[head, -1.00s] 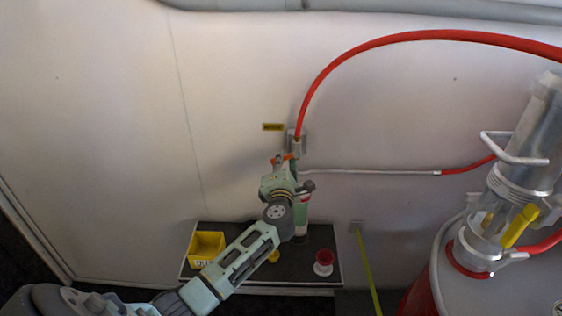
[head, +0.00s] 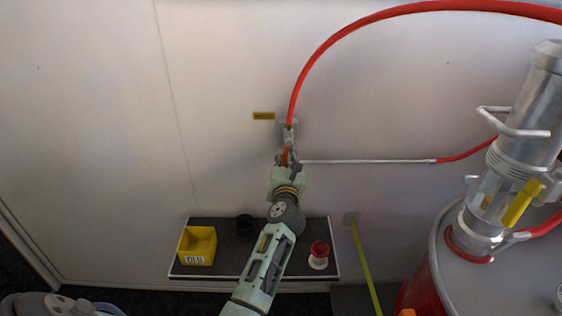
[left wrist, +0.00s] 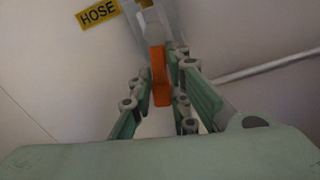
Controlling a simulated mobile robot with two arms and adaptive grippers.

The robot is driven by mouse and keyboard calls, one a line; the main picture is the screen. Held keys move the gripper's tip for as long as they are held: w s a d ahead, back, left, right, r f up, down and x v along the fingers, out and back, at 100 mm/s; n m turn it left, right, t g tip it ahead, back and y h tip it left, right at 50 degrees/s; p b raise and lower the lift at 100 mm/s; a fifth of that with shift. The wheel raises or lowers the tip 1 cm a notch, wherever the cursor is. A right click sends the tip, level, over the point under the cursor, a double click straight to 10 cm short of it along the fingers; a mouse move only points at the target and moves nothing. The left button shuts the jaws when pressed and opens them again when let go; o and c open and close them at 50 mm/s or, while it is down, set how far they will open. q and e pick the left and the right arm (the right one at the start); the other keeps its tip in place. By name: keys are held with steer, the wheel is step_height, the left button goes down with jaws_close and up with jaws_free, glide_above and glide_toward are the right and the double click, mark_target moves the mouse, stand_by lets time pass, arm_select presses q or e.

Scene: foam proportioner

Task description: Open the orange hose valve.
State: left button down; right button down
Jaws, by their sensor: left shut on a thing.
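The orange hose valve handle (head: 285,156) is on the grey valve body (head: 289,130) on the wall, below the red hose. The handle points down from the body, nearly in line with the hose end. In the left wrist view the orange handle (left wrist: 159,72) hangs between the two finger pairs, under the grey body (left wrist: 163,18). My left gripper (head: 286,166) reaches up to it from below and is shut on the handle; the exact contact is partly hidden. My right gripper is not in view.
A yellow label (head: 263,115) beside the valve reads HOSE in the left wrist view. A grey pipe (head: 365,161) runs right. Below is a dark shelf (head: 225,262) with a yellow bin (head: 197,245) and a red-white cup (head: 318,255). A red drum with a metal cylinder (head: 525,120) stands right.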

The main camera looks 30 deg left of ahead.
arm_select(q)
steer(key=shift+w+d+f+n+b, duration=0.25)
steer(key=shift+d+f+n+b, duration=0.15)
steer(key=shift+n, duration=0.5)
steer(key=shift+d+r, duration=0.1)
steer(key=shift+r, duration=0.05)
steer(key=c, duration=1.6)
jaws_free()
steer(key=shift+r, duration=0.1)
steer(key=shift+c, duration=0.2)
step_height(320, 180, up, 10)
steer(key=shift+r, duration=0.1)
